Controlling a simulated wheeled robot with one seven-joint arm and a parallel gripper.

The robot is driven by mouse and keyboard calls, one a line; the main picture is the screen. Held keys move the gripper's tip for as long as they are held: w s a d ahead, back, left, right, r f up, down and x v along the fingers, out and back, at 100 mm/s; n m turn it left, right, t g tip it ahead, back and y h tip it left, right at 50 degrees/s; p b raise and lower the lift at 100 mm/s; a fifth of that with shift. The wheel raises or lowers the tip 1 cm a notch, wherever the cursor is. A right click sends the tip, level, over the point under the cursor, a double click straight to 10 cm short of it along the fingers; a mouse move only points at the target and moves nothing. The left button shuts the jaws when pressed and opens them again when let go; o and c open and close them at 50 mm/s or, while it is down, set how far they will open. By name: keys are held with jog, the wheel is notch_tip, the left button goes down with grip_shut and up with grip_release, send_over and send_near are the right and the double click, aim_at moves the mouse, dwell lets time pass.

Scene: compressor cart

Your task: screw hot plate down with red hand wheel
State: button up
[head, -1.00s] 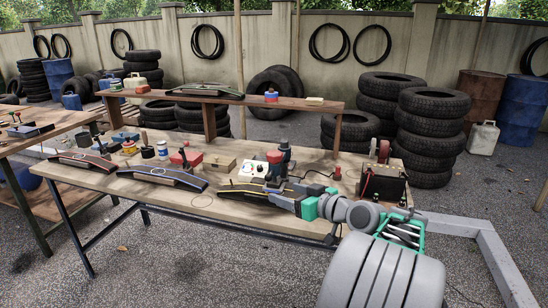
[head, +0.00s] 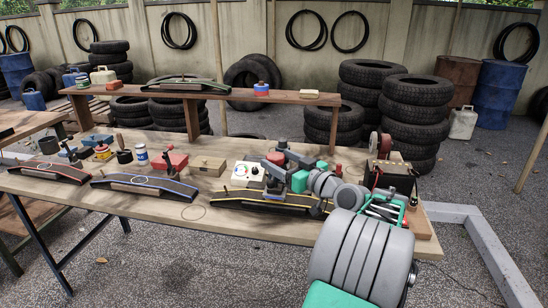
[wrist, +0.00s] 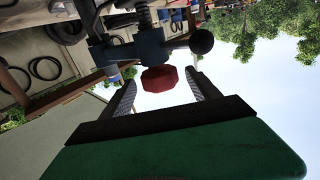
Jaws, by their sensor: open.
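A red hand wheel (wrist: 160,79) with a faceted rim shows in the wrist view, on a dark clamp (wrist: 150,45) with a black ball-ended handle. My gripper (wrist: 161,84) is open; its fingers show on either side of the wheel, with gaps between. I cannot tell whether the wheel is between the tips or just beyond them. In the head view, the red wheel (head: 275,158) tops the clamp, partly hidden by my gripper (head: 284,152). The clamp stands over a yellow-edged black piece (head: 240,199). The hot plate cannot be made out clearly.
A white control box (head: 241,176) with a dial stands left of the clamp. Red-edged (head: 48,170) and blue-edged (head: 140,187) pieces lie farther left. A raised plank shelf (head: 225,94) runs behind. A black battery-like box (head: 389,180) stands at right. The table's front strip is mostly clear.

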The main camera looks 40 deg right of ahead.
jog(key=shift+w, duration=1.1)
jog(key=c, duration=1.4)
